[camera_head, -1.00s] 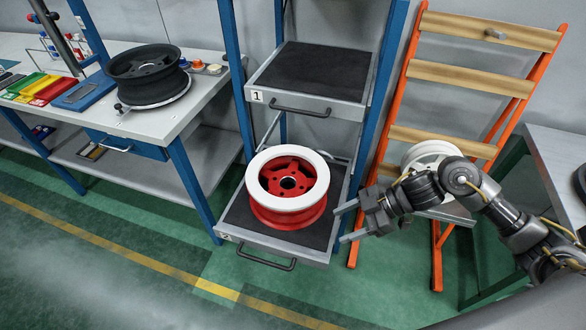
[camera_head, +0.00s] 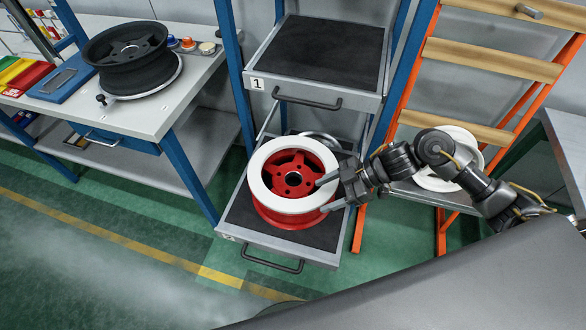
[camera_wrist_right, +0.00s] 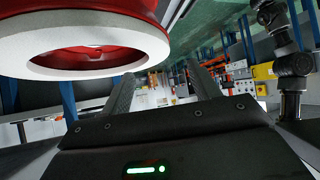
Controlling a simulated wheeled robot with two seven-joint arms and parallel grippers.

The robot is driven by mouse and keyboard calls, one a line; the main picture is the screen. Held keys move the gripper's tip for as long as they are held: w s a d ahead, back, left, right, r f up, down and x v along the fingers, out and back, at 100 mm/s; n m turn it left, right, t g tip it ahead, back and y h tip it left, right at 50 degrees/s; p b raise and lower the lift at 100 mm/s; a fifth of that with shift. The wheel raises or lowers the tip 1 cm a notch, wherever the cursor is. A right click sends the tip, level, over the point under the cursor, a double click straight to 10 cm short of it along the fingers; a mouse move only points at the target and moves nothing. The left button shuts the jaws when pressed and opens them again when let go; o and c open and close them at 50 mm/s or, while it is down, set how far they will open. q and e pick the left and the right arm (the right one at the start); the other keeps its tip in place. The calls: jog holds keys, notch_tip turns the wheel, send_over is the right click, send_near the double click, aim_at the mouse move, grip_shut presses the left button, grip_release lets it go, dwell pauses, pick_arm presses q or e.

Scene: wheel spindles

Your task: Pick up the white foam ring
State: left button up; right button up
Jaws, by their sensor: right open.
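The white foam ring (camera_head: 256,178) lies flat on top of a red wheel (camera_head: 270,212), which sits on the lower pull-out shelf (camera_head: 238,212). My right gripper (camera_head: 323,195) is open and empty at the right edge of the ring, with one fingertip appearing over or beside the rim and the other lower, beside the wheel. I cannot tell whether it touches the ring. In the right wrist view, the ring (camera_wrist_right: 152,46) fills the upper left, and the open fingers (camera_wrist_right: 160,88) point forward to its right. My left gripper is not in view.
An upper shelf (camera_head: 318,58) marked 1 is above and behind the wheel, between blue posts. A black wheel (camera_head: 125,60) stands on the left workbench (camera_head: 150,118). An orange rack (camera_head: 480,60) with wooden slats and a white wheel (camera_head: 470,145) stands at the right.

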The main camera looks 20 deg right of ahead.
aim_at(299, 205)
jog(key=shift+w+a+f, duration=0.2)
jog(key=shift+a+f, duration=0.2)
jog(key=shift+a, duration=0.15)
jog(key=shift+w+a+f, duration=0.15)
jog(key=shift+a+f, duration=0.05)
jog(key=shift+f, duration=0.05)
jog(key=shift+a, duration=0.15)
jog(key=shift+a+f, duration=0.15)
jog(key=shift+a, duration=0.15)
jog(key=p+x, duration=0.1)
jog(key=x, duration=0.2)
jog(key=shift+w+a+f, duration=0.1)
jog(key=shift+a+f, duration=0.45)
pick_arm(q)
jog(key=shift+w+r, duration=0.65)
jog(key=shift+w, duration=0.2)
pick_arm(e)
jog(key=c, duration=1.1)
